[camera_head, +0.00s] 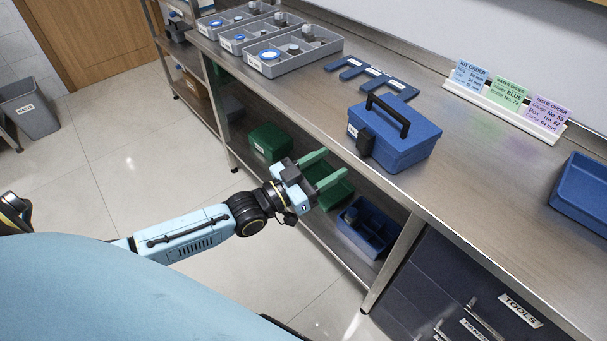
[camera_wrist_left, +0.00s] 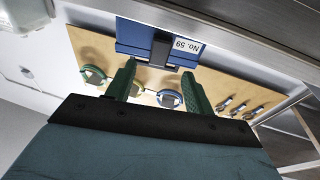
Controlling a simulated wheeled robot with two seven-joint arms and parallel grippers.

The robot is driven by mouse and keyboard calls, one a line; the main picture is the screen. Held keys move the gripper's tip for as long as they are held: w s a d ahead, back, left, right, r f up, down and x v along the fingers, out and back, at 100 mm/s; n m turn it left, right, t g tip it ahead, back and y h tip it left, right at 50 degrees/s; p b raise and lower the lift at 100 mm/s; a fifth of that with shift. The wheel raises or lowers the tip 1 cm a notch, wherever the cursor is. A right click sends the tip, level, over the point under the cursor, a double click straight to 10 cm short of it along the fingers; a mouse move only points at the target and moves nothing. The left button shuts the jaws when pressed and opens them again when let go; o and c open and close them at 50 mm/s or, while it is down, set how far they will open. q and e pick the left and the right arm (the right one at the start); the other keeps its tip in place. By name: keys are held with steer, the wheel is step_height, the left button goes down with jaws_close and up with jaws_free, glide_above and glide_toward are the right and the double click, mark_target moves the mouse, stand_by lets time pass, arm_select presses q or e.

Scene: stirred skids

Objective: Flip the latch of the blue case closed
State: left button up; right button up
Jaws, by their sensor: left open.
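The blue case (camera_head: 408,150) stands on the steel bench near its front edge, lid down, with a black carry handle (camera_head: 388,113) on top. Its black latch (camera_head: 365,142) is on the front face; I cannot tell its exact angle. In the left wrist view the case (camera_wrist_left: 135,36) shows its front with a "No. 59" label, and the latch (camera_wrist_left: 160,48) appears between my finger lines. My left gripper (camera_head: 333,165) has green fingers, open and empty, in front of the bench edge and apart from the case. Its fingers also show in the wrist view (camera_wrist_left: 158,70). My right gripper is out of view.
Grey trays (camera_head: 297,62) with parts and a dark blue slotted plate (camera_head: 372,76) lie left of and behind the case. Order cards (camera_head: 508,92) stand behind right. A blue tray (camera_head: 582,190) is far right. Green and blue bins (camera_head: 362,232) sit on the lower shelf.

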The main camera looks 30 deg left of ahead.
arm_select(q)
steer(key=r+v, duration=0.1)
steer(key=v, duration=0.5)
steer(key=shift+a+f+p, duration=0.15)
steer(key=shift+f+p, duration=0.15)
steer(key=shift+f, duration=0.1)
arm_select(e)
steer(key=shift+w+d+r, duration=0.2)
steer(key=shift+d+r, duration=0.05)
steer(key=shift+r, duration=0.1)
arm_select(q)
steer(key=shift+s, duration=0.1)
steer(key=shift+f, duration=0.1)
